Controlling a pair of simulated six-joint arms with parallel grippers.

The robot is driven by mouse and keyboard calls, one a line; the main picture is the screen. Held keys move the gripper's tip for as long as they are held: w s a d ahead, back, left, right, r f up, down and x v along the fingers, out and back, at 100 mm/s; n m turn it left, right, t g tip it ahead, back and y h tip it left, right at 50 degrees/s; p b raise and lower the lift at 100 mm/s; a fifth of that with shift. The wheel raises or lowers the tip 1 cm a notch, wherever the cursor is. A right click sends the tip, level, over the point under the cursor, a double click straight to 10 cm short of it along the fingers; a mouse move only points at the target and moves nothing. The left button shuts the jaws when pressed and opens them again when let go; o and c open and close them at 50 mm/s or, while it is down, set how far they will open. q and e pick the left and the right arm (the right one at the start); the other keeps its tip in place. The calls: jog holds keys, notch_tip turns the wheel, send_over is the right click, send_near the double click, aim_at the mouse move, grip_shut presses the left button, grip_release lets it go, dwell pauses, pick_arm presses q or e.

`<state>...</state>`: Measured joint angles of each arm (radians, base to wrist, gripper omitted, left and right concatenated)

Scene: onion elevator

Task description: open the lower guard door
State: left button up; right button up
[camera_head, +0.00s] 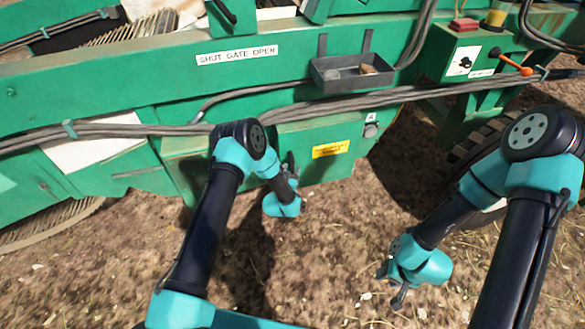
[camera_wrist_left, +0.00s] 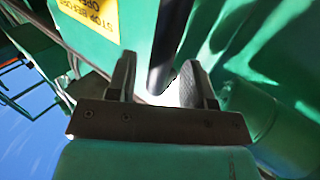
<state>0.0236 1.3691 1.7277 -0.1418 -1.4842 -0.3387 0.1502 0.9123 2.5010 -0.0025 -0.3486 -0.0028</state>
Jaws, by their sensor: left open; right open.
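The lower guard door is a green panel (camera_head: 308,138) low on the machine, with a yellow label (camera_head: 330,149). It looks closed. My left gripper (camera_head: 290,162) is in front of its left part. In the left wrist view the open left gripper (camera_wrist_left: 160,85) has a dark upright bar (camera_wrist_left: 168,42) between its fingers, with a gap visible on at least one side. I cannot tell for sure that the bar is the door's handle. The yellow label (camera_wrist_left: 92,14) shows at upper left there. My right gripper (camera_head: 398,297) is open and empty, low above the ground.
A grey tray (camera_head: 340,84) with small items hangs above the door. Cable bundles (camera_head: 285,112) run along the machine just over it. A control box (camera_head: 465,60) with an orange lever (camera_head: 515,66) is at upper right. A tyre (camera_head: 465,160) stands at right. Bare ground lies in front.

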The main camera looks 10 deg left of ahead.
pick_arm(q)
jog(key=shift+w+d, duration=0.1)
jog(key=shift+w, duration=0.8)
grip_shut()
